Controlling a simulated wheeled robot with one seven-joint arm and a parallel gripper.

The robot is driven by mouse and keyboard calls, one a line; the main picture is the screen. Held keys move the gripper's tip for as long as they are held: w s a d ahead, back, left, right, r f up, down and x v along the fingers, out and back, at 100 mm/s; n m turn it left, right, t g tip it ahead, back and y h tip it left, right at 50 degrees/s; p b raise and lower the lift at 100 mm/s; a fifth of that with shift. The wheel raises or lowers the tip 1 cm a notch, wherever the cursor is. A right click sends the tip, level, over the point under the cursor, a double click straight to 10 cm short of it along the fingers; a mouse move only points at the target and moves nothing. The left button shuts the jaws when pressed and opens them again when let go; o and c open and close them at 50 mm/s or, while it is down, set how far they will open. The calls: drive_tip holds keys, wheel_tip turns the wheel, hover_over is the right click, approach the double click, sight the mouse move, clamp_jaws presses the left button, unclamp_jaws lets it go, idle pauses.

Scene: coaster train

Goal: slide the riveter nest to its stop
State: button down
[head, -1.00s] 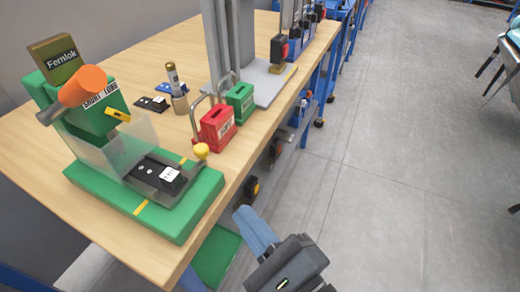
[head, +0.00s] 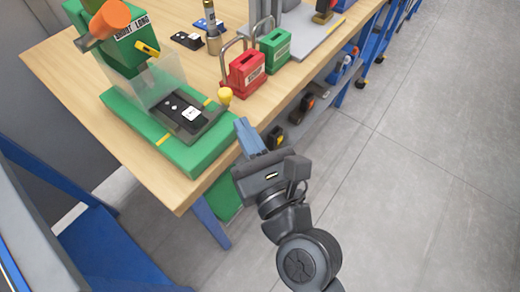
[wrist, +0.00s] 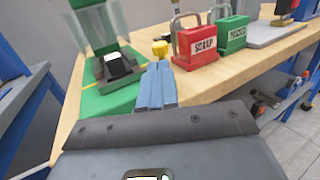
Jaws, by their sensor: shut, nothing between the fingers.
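The green riveter (head: 190,155) stands at the near corner of the wooden bench, with an orange handle knob (head: 110,17) and a clear guard (head: 155,82). Its dark nest (head: 205,118) lies on the green base, carrying a black part with a white label (head: 190,114). A yellow knob (head: 225,96) sits at the nest's right end; it also shows in the wrist view (wrist: 160,48). My gripper (head: 242,124) is shut and empty, its blue fingertips just beyond the bench edge, close to the yellow knob. In the wrist view the fingertips (wrist: 158,68) appear just below the knob; contact cannot be told.
A red scrap box (head: 246,75) and a green box (head: 274,50), both with tall shackles, stand right of the nest near the bench edge. A brass-coloured tool (head: 212,35) stands behind. The floor to the right is clear.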

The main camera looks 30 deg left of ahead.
sight(220, 98)
drive_tip(key=shift+x, duration=2.4)
drive_tip(key=a+p, duration=0.2)
drive_tip(key=shift+w+a+r, duration=0.1)
drive_tip(key=shift+a+r, duration=0.05)
drive_tip(key=shift+a, duration=0.1)
drive_tip(key=shift+a+p, duration=0.3)
drive_tip(key=shift+a, duration=0.05)
